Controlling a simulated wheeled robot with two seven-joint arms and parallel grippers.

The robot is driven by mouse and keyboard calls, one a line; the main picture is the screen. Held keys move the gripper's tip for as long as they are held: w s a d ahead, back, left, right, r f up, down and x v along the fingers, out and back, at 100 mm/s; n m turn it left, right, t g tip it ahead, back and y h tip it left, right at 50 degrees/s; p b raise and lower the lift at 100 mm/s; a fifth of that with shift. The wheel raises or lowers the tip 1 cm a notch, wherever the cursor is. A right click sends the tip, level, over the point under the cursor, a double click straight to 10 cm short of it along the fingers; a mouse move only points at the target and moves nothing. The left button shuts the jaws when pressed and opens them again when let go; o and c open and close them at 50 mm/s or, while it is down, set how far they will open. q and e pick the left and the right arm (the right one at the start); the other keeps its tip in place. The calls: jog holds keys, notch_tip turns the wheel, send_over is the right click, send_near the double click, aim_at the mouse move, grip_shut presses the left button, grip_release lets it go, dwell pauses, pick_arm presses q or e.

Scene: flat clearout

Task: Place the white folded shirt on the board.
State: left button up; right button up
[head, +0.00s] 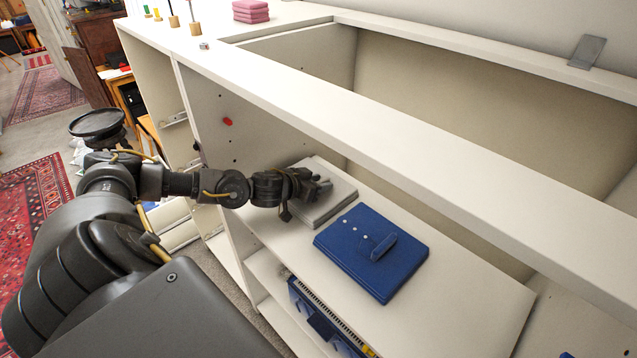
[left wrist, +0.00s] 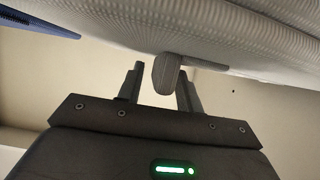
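The white folded shirt (head: 327,208) lies at the back left of a white shelf board (head: 455,300) inside the cabinet. In the left wrist view the striped pale cloth (left wrist: 240,30) fills the top, with a small tab (left wrist: 167,73) standing out from it. My left gripper (head: 322,184) is over the shirt and hides part of it. In the left wrist view its two fingers (left wrist: 160,88) are apart, with the tab between them. A gap shows beside the tab, so it is not clamped. My right gripper is not in view.
A blue folded shirt (head: 350,252) with a tab lies just right of the white one. A long white rail (head: 420,160) runs above the shelf. Pink folded cloths (head: 250,11) and small pegs (head: 194,28) stand on top. A blue box (head: 318,318) sits below.

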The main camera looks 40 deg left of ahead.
pick_arm(q)
jog(key=shift+s+f, duration=0.1)
jog(key=b+v, duration=0.1)
jog(key=v, duration=1)
jog(key=shift+s+a, duration=0.25)
jog(key=shift+s, duration=0.15)
